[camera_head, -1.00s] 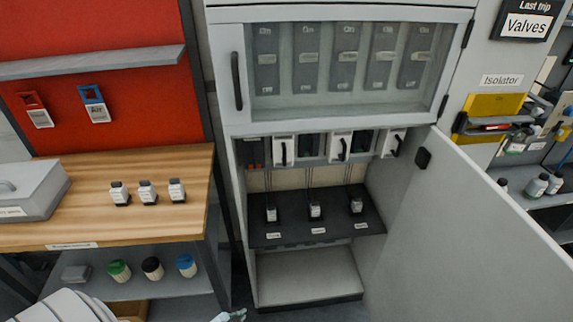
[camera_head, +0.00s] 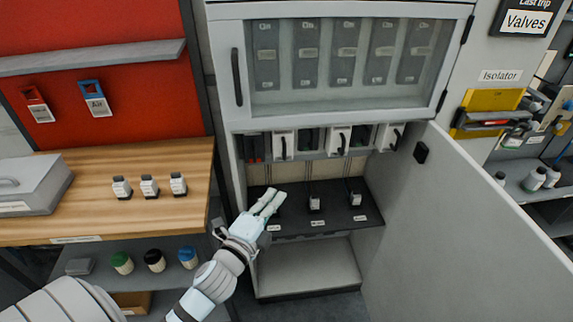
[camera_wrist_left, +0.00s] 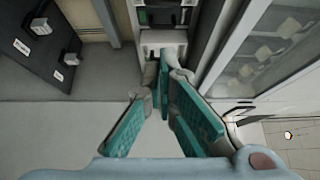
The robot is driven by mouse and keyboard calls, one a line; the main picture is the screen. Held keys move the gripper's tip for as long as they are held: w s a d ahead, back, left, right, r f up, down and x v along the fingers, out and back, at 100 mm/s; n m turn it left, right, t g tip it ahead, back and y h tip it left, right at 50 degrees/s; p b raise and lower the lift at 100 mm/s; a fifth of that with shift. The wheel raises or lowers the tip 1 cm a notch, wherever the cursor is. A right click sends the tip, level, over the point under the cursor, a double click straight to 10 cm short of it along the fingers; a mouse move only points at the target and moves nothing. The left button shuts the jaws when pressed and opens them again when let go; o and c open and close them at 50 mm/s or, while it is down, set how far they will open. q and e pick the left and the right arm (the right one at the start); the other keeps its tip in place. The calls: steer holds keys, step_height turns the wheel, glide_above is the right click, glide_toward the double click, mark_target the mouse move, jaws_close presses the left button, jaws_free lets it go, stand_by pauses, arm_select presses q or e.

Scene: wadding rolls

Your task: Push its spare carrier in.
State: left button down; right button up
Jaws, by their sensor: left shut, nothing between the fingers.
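Several white carriers with black handles sit in a row under the glazed panel of the grey cabinet: a left one (camera_head: 283,145), a middle one (camera_head: 338,139) and a right one (camera_head: 389,137). Dark slots show between them. I cannot tell which one is the spare. My left gripper (camera_head: 271,201) is shut and empty, in front of the black shelf and below the left carrier. In the left wrist view its teal fingers (camera_wrist_left: 165,112) point toward a white fitting (camera_wrist_left: 163,40) with a dark slot above it. My right gripper is not in view.
The black shelf (camera_head: 330,222) holds small labelled blocks (camera_head: 314,202); my gripper hides the leftmost. The open cabinet door (camera_head: 450,230) stands at the right. The cabinet's lower bay is empty.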

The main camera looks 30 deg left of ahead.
mark_target(283, 142)
arm_select(q)
steer(key=w+a+p, duration=0.2)
steer(key=w+a, duration=0.1)
steer(key=w, duration=0.9)
steer(key=shift+w+a, duration=0.25)
steer(key=shift+a, duration=0.1)
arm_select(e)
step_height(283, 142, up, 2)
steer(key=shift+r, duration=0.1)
